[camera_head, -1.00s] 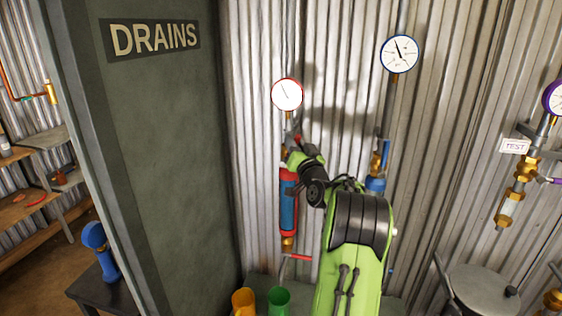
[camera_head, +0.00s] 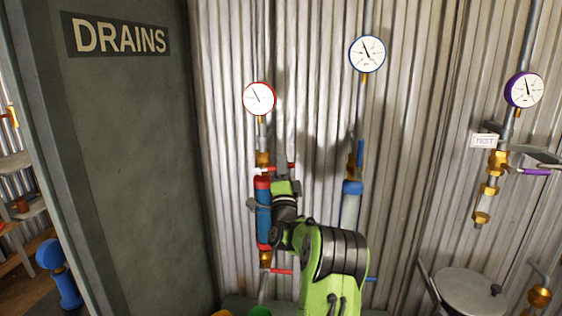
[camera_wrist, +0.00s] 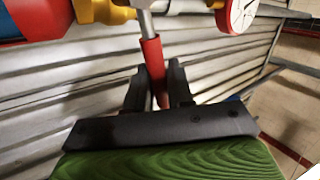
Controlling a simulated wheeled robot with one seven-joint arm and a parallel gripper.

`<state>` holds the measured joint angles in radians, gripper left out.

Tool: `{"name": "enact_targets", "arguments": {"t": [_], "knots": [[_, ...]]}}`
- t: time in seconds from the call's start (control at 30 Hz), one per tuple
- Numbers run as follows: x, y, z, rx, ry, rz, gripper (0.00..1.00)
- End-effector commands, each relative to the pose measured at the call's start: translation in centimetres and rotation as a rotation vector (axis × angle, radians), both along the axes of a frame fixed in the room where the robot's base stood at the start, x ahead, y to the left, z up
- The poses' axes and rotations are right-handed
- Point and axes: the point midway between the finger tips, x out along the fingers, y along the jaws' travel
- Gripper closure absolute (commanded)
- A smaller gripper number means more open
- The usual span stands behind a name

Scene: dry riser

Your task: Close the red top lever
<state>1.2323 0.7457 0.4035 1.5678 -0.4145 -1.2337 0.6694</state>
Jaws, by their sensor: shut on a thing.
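The red top lever (camera_wrist: 152,62) is a red-sleeved handle on a grey stem at a brass valve (camera_wrist: 103,12) in the wrist view. My gripper (camera_wrist: 159,68) is shut on the red sleeve, a dark finger on each side. In the head view, the brass valve (camera_head: 263,160) sits under a red-rimmed gauge (camera_head: 259,98) and above a red and blue cylinder (camera_head: 263,212). A bit of the red lever (camera_head: 270,169) shows just right of the valve. My gripper (camera_head: 282,174) is there too, and my wrist partly covers the lever.
A lower red lever (camera_head: 281,271) sticks out below the cylinder. A blue-topped pipe (camera_head: 351,190) under a blue-rimmed gauge (camera_head: 367,54) stands to the right. A dark DRAINS panel (camera_head: 125,150) borders the left side. Corrugated wall lies behind.

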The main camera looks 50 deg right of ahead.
Motion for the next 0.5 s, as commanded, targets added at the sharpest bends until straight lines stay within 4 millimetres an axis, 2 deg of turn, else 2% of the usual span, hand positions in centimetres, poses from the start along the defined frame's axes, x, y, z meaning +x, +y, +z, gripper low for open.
{"name": "enact_targets", "arguments": {"t": [0.2,0.5], "knots": [[-0.1,-0.1,-1.0,0.067,-0.118,-0.001,1.0],[-0.2,-0.1,-1.7,0.108,-0.202,0.0,1.0]]}}
